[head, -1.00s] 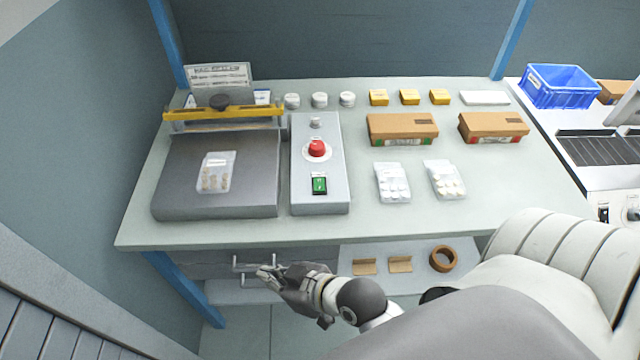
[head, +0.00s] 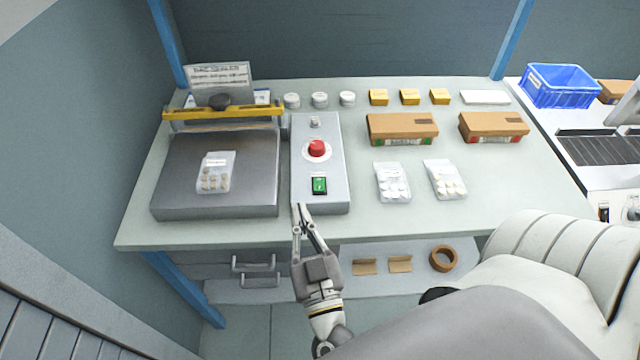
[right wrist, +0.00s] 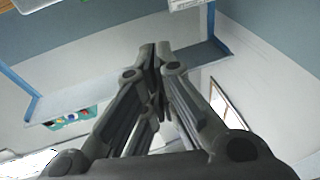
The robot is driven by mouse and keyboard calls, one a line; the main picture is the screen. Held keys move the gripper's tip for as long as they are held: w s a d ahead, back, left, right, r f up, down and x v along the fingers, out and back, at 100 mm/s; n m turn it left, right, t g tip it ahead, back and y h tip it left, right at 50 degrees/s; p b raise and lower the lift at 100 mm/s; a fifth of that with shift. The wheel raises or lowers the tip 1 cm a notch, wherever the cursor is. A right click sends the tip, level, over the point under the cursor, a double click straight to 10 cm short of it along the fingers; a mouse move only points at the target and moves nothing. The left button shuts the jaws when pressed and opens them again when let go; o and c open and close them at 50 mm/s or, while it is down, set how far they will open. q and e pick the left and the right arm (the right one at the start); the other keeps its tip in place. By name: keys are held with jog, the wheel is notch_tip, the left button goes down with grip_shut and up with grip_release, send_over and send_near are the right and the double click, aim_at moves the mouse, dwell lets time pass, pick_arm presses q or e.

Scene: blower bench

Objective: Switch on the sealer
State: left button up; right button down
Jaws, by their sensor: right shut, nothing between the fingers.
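The sealer stands at the left of the bench, with a dark flat bed (head: 182,180) and a yellow-edged bar (head: 222,114) raised behind it. To its right is a grey control box (head: 333,130) with a red round button (head: 317,149) and a green rocker switch (head: 319,185). My right gripper (head: 300,207) is shut and empty, its tips at the near edge of the control box, below the green switch. I cannot tell whether the tips touch the box. In the right wrist view the fingers (right wrist: 155,50) are together with nothing between them. My left gripper is not in view.
A clear bag of small items (head: 215,172) lies on the sealer bed. Two blister packs (head: 392,182), brown cartons (head: 402,129), yellow boxes (head: 409,97) and white jars (head: 319,100) stand on the bench. Drawer handles (head: 254,263) and a tape roll (head: 443,258) are below. Bench front is clear.

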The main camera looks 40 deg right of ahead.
jog(key=shift+s+d+f+m+g+h, duration=0.2)
jog(key=shift+s+d+m+g+h, duration=0.25)
jog(key=shift+s+d+m+h, duration=0.45)
jog(key=shift+s+d+f+m+g+h, duration=0.2)
jog(key=shift+s+d+m+g+h, duration=0.35)
jog(key=shift+h, duration=0.65)
jog(key=shift+w+d, duration=0.15)
jog(key=shift+w, duration=0.1)
notch_tip(320, 180, up, 2)
send_over(320, 201)
jog(key=shift+s, duration=0.15)
jog(key=shift+w+d+f, duration=0.1)
jog(key=shift+w+d, duration=0.1)
jog(key=shift+w, duration=0.3)
jog(key=f+b, duration=0.1)
jog(key=b, duration=0.1)
jog(key=f+b, duration=0.1)
jog(key=shift+s+a+f+b, duration=0.1)
jog(key=shift+s+f+b, duration=0.15)
jog(key=shift+b, duration=0.1)
jog(key=shift+s+f+n+b, duration=0.1)
jog(key=shift+f+n+b, duration=0.15)
jog(key=shift+f+b, duration=0.55)
jog(key=shift+a+r, duration=0.1)
jog(key=shift+r, duration=0.1)
